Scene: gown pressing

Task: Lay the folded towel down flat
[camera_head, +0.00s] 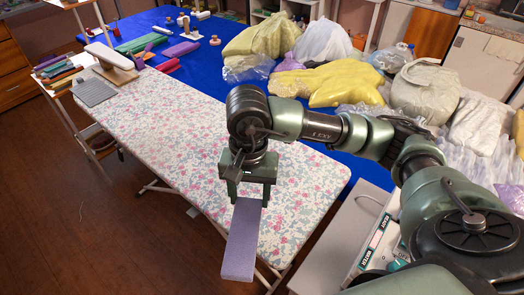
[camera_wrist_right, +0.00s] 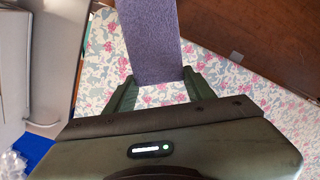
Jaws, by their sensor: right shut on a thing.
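The folded towel (camera_head: 243,240) is a long, flat purple strip. My right gripper (camera_head: 248,200) is shut on its upper end, near the front end of the floral ironing board (camera_head: 180,130). The towel's other end points toward the camera and reaches the board's front edge in the head view. In the right wrist view the purple towel (camera_wrist_right: 152,45) runs away between the two fingers of my right gripper (camera_wrist_right: 153,90), with the floral cover below it. I cannot tell whether the towel touches the board. My left gripper is not in view.
A small sleeve board (camera_head: 110,56) and a grey pad (camera_head: 95,92) are at the board's far end. A blue table (camera_head: 210,80) behind holds bagged garments, including a yellow one (camera_head: 335,85). A control box (camera_head: 375,240) stands right of the board. The board's middle is clear.

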